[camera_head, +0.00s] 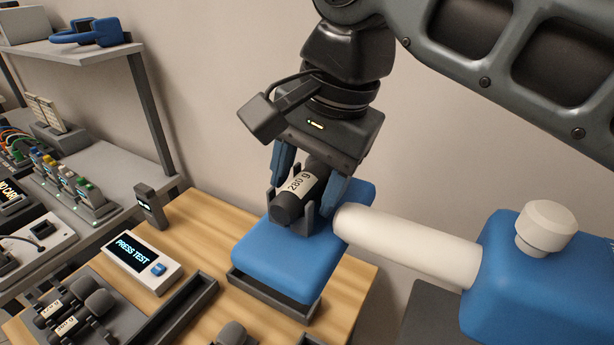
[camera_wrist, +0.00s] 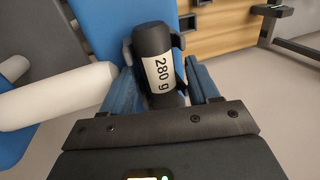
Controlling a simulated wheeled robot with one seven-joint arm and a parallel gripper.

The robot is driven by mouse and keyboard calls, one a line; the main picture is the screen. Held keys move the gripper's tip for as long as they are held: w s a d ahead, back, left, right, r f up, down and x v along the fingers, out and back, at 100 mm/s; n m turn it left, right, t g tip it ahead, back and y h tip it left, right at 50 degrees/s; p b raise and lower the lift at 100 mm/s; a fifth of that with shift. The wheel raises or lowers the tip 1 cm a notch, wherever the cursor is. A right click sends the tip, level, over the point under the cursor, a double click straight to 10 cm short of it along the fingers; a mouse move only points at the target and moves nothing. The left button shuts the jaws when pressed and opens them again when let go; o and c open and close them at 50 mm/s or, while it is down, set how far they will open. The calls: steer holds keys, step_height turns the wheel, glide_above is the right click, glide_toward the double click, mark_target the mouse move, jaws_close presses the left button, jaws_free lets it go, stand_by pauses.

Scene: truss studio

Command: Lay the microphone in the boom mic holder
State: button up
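The microphone (camera_head: 301,187), dark with a white "280 g" label, lies between the dark upright prongs of the boom mic holder (camera_head: 312,212). The holder sits on a blue block at the end of the white boom tube (camera_head: 400,235). The wrist view also shows the microphone (camera_wrist: 158,72) between the prongs. My gripper (camera_head: 310,182) is above it, with one blue finger on each side. The fingers (camera_wrist: 163,85) stand wider than the microphone, with small gaps beside it, so the gripper looks open. The microphone's underside is hidden.
The boom's large blue body (camera_head: 530,275) with a white knob stands at the right. A "PRESS TEST" box (camera_head: 138,262) and a tray of other labelled microphones (camera_head: 68,318) are on the wooden table (camera_head: 210,225). Shelves with equipment (camera_head: 85,160) stand at the left.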

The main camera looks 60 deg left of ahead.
steer(key=shift+r, duration=0.15)
steer(key=b+v, duration=0.2)
steer(key=v, duration=1)
stand_by(0.5)
